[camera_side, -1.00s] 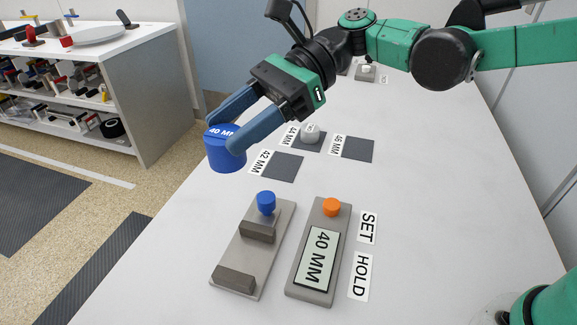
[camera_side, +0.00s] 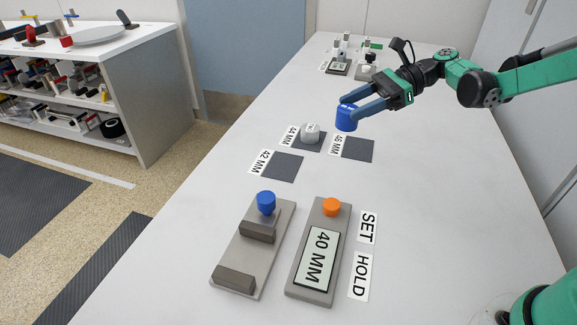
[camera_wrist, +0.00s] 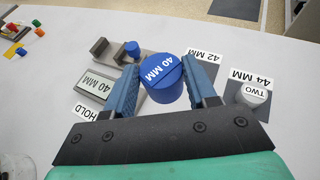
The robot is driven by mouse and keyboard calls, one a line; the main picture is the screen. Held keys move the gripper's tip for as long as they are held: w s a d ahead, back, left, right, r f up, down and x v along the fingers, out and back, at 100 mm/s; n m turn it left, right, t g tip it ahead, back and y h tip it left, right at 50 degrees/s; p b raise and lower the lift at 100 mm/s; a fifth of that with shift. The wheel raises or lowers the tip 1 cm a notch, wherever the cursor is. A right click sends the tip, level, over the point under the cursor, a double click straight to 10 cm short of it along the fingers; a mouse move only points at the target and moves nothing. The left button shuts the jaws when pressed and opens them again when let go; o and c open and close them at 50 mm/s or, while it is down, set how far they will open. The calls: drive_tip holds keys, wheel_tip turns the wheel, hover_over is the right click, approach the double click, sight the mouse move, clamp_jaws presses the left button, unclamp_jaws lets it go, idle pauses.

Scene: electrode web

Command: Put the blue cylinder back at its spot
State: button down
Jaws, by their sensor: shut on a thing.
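The blue cylinder (camera_side: 346,117), marked 40 MM on its top in the wrist view (camera_wrist: 165,80), is held between the two fingers of my gripper (camera_side: 360,108). In the side view it is near the dark 46 MM pad (camera_side: 358,150), on its far side, and seems raised above the table. Dark pads labelled 42 MM (camera_side: 282,168) and 44 MM (camera_side: 300,143) lie to the left. A white piece (camera_side: 310,132), marked TWO in the wrist view (camera_wrist: 254,93), sits on the 44 MM pad. The 42 MM and 46 MM pads are bare.
A gauge with a blue knob (camera_side: 266,203) and a display unit (camera_side: 318,255) reading 40 MM with an orange button (camera_side: 331,207) stand in front. SET and HOLD labels lie beside it. More devices (camera_side: 340,65) stand at the far end. The right of the table is clear.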

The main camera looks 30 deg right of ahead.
wheel_tip(320, 180, down, 13)
drive_tip(key=shift+r, duration=0.1)
idle(0.3)
drive_tip(key=shift+c, duration=1.4)
unclamp_jaws()
drive_tip(key=shift+f, duration=0.2)
drive_tip(key=shift+r, duration=0.1)
